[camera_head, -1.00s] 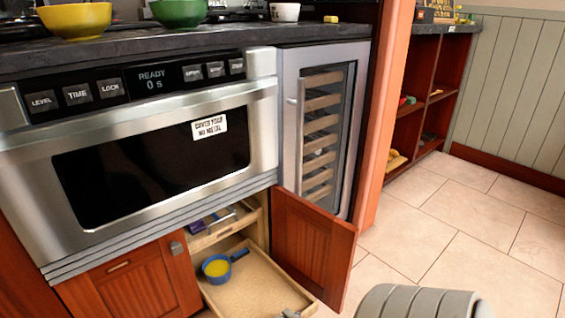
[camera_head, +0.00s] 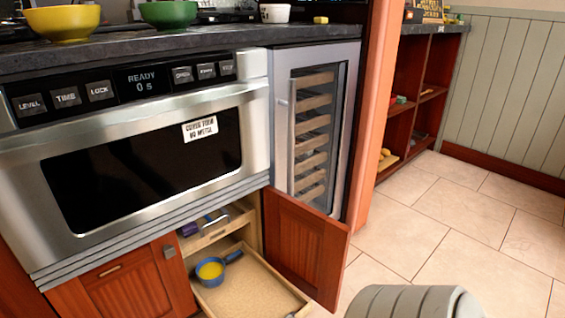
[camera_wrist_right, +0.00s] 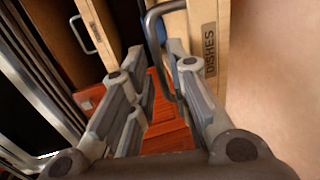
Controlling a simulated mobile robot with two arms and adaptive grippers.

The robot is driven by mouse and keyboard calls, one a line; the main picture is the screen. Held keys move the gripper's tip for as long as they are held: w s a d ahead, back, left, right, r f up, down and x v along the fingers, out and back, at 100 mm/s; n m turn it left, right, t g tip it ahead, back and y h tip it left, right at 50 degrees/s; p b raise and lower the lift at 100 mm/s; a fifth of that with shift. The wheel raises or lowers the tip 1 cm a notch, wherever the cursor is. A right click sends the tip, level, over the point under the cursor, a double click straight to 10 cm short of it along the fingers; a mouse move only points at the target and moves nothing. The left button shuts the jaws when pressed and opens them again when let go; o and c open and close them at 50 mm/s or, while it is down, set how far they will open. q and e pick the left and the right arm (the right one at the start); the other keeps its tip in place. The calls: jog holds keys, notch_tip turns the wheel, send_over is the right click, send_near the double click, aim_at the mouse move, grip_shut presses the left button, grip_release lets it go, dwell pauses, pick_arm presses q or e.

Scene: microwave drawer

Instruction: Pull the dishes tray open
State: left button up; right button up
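The dishes tray is the lower wooden tray (camera_head: 262,283) under the microwave, partly out of the cabinet. It holds a blue pan (camera_head: 210,271) with yellow inside. In the right wrist view its front (camera_wrist_right: 208,15) carries the label "DISHES" and a grey bar handle (camera_wrist_right: 155,22). My right gripper (camera_wrist_right: 157,75) is open, with the handle's bar between its two fingers, nearer the right finger. I cannot tell if a finger touches the bar. My left gripper is not in view.
An upper wooden tray (camera_head: 212,228) sits above; its handle (camera_wrist_right: 84,36) shows in the right wrist view. An open red cabinet door (camera_head: 302,248) stands right of the trays. A closed door (camera_head: 125,288) is at left. The tiled floor (camera_head: 440,225) at right is clear.

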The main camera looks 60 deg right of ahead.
jog(key=v, duration=0.8)
jog(key=shift+s, duration=0.2)
jog(key=shift+w+a+r, duration=0.1)
jog(key=shift+r, duration=0.05)
